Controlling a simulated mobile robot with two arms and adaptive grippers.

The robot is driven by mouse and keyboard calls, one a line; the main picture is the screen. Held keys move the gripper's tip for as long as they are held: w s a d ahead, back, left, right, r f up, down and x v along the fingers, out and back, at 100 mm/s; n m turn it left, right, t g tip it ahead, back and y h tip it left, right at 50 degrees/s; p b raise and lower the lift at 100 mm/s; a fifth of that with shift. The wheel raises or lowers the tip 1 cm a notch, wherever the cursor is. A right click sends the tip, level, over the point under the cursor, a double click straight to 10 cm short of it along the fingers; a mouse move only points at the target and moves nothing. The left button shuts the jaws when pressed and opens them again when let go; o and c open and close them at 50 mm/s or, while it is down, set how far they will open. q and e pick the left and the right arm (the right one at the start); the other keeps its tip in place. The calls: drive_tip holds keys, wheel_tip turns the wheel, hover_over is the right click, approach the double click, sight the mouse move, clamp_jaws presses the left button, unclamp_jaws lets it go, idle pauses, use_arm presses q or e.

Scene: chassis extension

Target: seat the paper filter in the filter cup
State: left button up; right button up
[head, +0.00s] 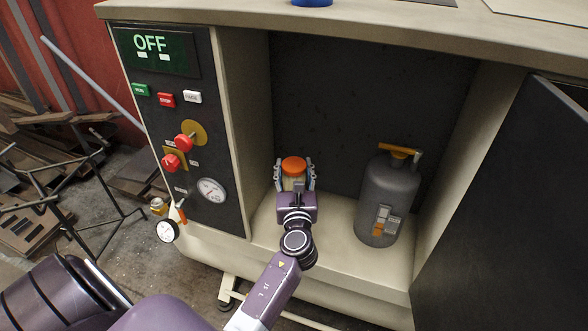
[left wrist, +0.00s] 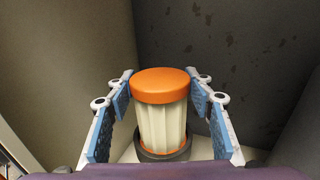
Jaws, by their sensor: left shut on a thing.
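The paper filter (left wrist: 160,115) is a white pleated cylinder with an orange top cap and a thin orange band at its foot. In the head view its orange cap (head: 293,164) shows inside the cabinet. A dark round rim (left wrist: 180,152), which looks like the filter cup, surrounds the filter's foot in the left wrist view. The filter stands about upright there; how deep it sits is hidden. The cup is hidden behind the gripper in the head view. My right gripper is not in view.
A grey canister (head: 386,200) with an orange handle stands on the compartment floor to the right. A control panel (head: 190,130) with red knobs and a gauge is left of the opening. A dark open door (head: 520,210) borders the right. The worktop (head: 400,35) overhangs above.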

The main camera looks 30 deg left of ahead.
use_arm(q)
drive_tip(key=o, duration=0.8)
drive_tip(key=shift+f, duration=0.15)
drive_tip(key=o, duration=0.4)
drive_tip(key=shift+r, duration=0.3)
drive_tip(key=shift+b+v, duration=0.9)
drive_tip(key=shift+v, duration=5.2)
drive_tip(key=shift+f, duration=0.1)
